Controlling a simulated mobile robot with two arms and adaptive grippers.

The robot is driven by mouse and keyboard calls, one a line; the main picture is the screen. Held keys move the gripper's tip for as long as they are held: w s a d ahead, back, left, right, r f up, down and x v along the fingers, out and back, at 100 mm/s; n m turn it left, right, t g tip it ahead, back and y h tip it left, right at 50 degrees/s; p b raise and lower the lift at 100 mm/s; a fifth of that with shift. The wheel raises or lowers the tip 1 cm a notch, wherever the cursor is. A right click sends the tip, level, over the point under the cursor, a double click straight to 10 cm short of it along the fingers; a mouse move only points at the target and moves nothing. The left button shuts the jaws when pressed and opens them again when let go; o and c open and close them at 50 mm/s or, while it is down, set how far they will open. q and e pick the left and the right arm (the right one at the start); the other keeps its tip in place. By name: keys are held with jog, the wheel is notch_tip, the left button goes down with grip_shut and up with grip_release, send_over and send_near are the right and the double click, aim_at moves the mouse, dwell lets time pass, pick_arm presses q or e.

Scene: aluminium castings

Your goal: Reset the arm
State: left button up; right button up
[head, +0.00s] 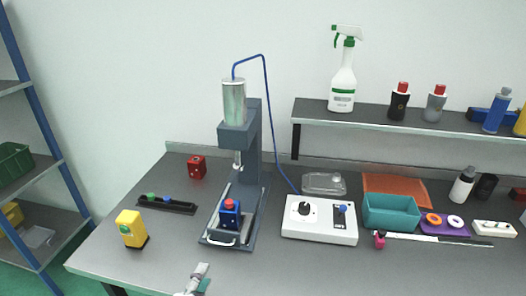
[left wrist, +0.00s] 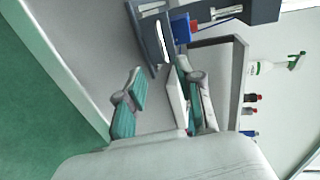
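My left gripper (head: 197,280) shows at the bottom edge of the head view, low in front of the press and over the front part of the table. In the left wrist view its two teal-padded fingers (left wrist: 161,72) stand apart with nothing held between them. Most of the left arm is outside the head view. My right gripper is in neither view. The press (head: 252,140) stands upright on the table behind the left gripper, with a blue part with a red top (head: 230,213) on its base. The gripper is apart from it.
A yellow device (head: 131,229), a black strip (head: 166,204) and a red block (head: 196,167) stand left of the press. A white control box (head: 320,228) and teal bin (head: 391,212) stand right. A wall shelf (head: 372,119) holds bottles. The table's front is mostly clear.

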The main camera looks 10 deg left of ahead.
pick_arm(q)
jog(key=s+f+n+g, duration=0.4)
jog(key=s+n+g, duration=0.2)
jog(key=s+n, duration=0.3)
jog(key=s+f+n+g, duration=0.3)
jog(key=s+n+g, duration=0.35)
jog(key=s, duration=0.35)
notch_tip(320, 180, down, 28)
jog(key=s, duration=0.2)
jog(key=s+a+f+g, duration=0.2)
jog(key=s+f, duration=1.3)
jog(key=s, duration=0.1)
jog(key=shift+a+y, duration=0.3)
jog(key=shift+s, duration=0.1)
